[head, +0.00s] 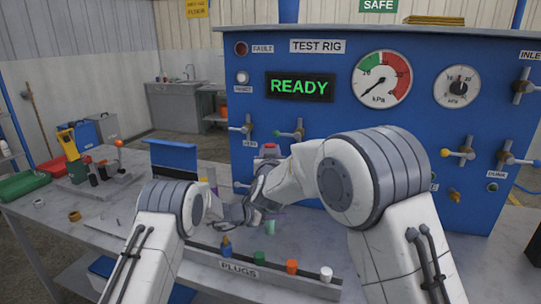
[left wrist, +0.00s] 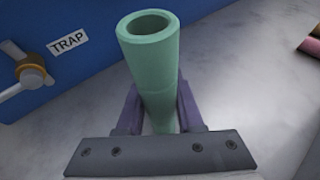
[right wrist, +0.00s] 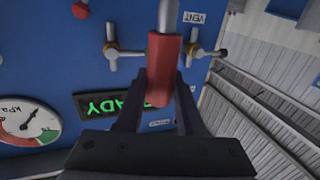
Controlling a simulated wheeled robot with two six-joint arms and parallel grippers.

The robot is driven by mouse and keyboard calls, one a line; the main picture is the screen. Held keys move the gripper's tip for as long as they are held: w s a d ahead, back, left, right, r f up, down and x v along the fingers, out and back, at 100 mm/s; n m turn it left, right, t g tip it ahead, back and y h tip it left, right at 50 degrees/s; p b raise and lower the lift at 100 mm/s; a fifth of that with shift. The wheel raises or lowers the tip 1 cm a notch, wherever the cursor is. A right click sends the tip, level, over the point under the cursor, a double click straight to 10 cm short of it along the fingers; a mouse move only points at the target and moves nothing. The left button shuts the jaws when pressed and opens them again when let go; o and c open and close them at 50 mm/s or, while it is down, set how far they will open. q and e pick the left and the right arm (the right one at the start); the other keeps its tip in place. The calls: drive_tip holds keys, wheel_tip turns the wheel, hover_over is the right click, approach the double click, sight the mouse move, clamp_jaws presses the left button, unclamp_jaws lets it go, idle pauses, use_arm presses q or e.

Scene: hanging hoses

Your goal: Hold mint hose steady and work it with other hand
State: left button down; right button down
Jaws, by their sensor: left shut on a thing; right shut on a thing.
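The mint hose (left wrist: 155,75) stands between the fingers of my left gripper (left wrist: 158,100), with its open round end facing up past the fingertips. A small mint piece also shows low in the head view (head: 271,228), mostly behind my arms. My right gripper (right wrist: 159,88) is shut on a red cylinder (right wrist: 163,60) with a grey rod coming out of its far end. This red piece shows above my right wrist in the head view (head: 270,150). My right gripper is not on the mint hose. My arms hide much of both grippers in the head view.
The blue test rig (head: 320,130) stands close behind, its display reading READY, with taps jutting out. A PLUGS rack (head: 239,272) with several coloured plugs lies along the front. Tools and rolls lie on the grey table at left. A TRAP tap (left wrist: 28,72) is near my left gripper.

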use_arm(q)
drive_tip(key=shift+c, duration=2.3)
unclamp_jaws()
drive_tip(key=shift+a, duration=0.1)
